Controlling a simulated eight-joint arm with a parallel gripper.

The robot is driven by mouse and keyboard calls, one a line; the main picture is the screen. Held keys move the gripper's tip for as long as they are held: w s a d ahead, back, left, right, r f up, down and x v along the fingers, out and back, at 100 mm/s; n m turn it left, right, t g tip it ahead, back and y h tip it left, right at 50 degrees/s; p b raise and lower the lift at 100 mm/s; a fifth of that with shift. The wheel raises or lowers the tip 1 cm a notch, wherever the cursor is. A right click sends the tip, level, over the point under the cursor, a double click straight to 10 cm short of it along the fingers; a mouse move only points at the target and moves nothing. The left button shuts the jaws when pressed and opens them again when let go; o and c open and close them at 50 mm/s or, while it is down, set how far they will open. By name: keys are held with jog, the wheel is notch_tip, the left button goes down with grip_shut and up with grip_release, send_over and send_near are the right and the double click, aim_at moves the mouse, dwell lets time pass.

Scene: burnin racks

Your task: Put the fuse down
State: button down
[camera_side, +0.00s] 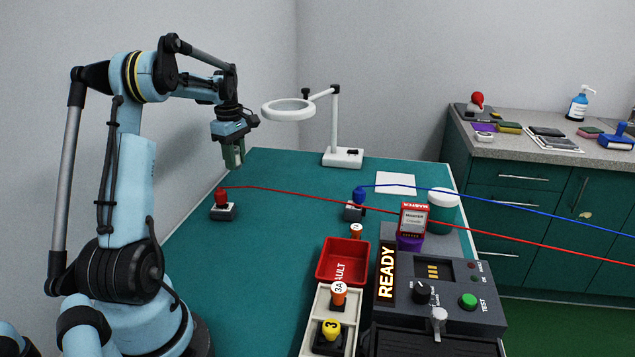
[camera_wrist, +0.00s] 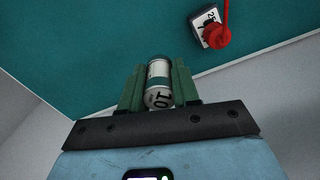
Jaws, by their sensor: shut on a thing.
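My gripper (camera_side: 233,155) hangs in the air above the back left of the green table (camera_side: 285,210), pointing down. In the wrist view, my gripper (camera_wrist: 158,78) has its two green fingers shut on a fuse (camera_wrist: 159,97). The fuse is a small white cylinder with a dark teal band and the number 10 on it. The fuse cannot be made out in the side view. A red-topped terminal block (camera_side: 222,205) stands on the table below the gripper; it also shows in the wrist view (camera_wrist: 212,32), apart from the fuse.
A blue-topped block (camera_side: 355,205) and a magnifier lamp (camera_side: 335,150) stand farther right. A red FAULT bin (camera_side: 320,262), a holder tray (camera_side: 310,322) with numbered parts and a READY tester (camera_side: 455,312) occupy the front right. Red and blue wires cross rightward. The table's left middle is clear.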

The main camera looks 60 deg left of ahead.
jog(key=w+d+r+m, duration=0.1)
jog(key=w+d+m, duration=0.3)
jog(key=d, duration=0.5)
jog(key=w+d+r+m, duration=0.1)
jog(key=d+m, duration=0.6)
jog(key=d, duration=0.2)
jog(key=w+d+r+m, duration=0.25)
jog(key=d+m, duration=0.25)
jog(key=d, duration=0.4)
jog(key=s+d+r+m, duration=0.2)
jog(key=d+m, duration=0.2)
jog(key=d, duration=0.6)
jog(key=s+d+r+m, duration=0.1)
jog(key=d+m, duration=0.3)
jog(key=d, duration=0.5)
jog(key=n, duration=1.4)
send_over(296, 254)
notch_tip(296, 254, down, 13)
jog(key=shift+f, duration=2.15)
